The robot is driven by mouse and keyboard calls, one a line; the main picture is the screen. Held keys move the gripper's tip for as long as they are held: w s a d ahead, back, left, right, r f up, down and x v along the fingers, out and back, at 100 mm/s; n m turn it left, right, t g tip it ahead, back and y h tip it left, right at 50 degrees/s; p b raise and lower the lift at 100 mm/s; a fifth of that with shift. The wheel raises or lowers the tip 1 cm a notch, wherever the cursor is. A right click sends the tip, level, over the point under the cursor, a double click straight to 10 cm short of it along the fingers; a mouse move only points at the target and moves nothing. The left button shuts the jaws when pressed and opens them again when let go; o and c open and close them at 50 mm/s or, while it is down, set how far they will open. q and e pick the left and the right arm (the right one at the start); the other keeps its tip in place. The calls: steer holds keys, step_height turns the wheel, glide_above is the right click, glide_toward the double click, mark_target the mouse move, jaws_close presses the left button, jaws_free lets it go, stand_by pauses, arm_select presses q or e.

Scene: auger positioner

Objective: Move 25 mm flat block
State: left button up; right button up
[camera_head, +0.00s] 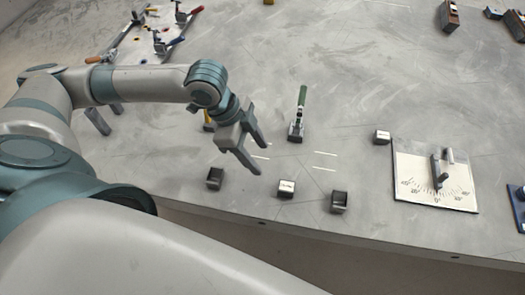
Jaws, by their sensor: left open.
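Several small blocks stand along the near part of the table: a dark grey block with a hollow-looking top (215,178), a white-topped block with small print (286,188), and another dark hollow-looking block (339,201). A second white-topped block (381,137) stands beside the dial plate. The print is too small to read, so I cannot tell which is the 25 mm flat block. My left gripper (260,158) is open and empty, its fingers pointing down and right above the table, behind the near blocks and apart from them. My right gripper is not in view.
A white angle-scale plate (436,178) with a dark pointer lies at right. A green-handled clamp (298,115) stands behind the blocks. A yellow piece (209,122) is partly hidden behind my left wrist. Rails with coloured handles (150,45) lie far left. The table's middle is largely clear.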

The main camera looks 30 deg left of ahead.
mark_target(280, 185)
arm_select(q)
steer(key=p+x, duration=0.4)
steer(key=x, duration=1.3)
steer(key=shift+w+f, duration=0.15)
steer(key=shift+f, duration=0.05)
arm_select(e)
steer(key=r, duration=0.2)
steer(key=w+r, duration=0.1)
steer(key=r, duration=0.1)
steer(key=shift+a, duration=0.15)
arm_select(q)
jaws_close()
